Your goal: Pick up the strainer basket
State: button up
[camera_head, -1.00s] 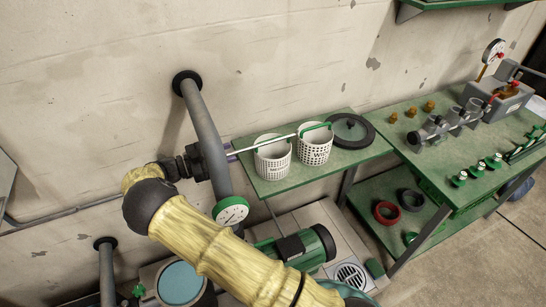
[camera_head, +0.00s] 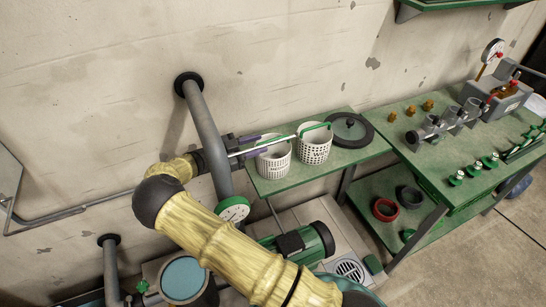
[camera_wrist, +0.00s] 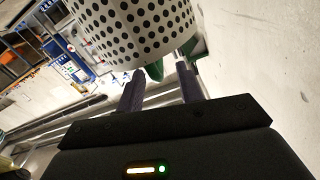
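Two white perforated strainer baskets stand on a green shelf (camera_head: 285,186) against the wall. The left basket (camera_head: 275,164) has small holes and a label; part of its handle shows behind it. The right basket (camera_head: 315,150) has larger holes and a raised green handle (camera_head: 316,126). My gripper (camera_head: 254,146) reaches in from the left, past the grey pipe, with its fingertips close to the left basket's upper rim. In the wrist view, my gripper (camera_wrist: 158,82) has its fingers apart, below a perforated basket (camera_wrist: 135,25). A green part (camera_wrist: 155,70) shows near the fingertips; contact cannot be told.
A thin pale rod (camera_head: 262,147) crosses above the left basket. A dark round lid (camera_head: 350,129) lies right of the baskets. A green pump (camera_head: 308,243) is below the shelf.

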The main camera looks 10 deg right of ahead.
aim_at(285, 136)
jog(key=d, duration=0.1)
jog(key=d+p, duration=0.1)
jog(key=d, duration=0.1)
jog(key=w+d, duration=0.1)
jog(key=shift+d+f+p, duration=0.1)
jog(key=shift+d+p, duration=0.25)
jog(key=shift+d, duration=0.05)
jog(key=shift+s, duration=0.1)
grip_shut()
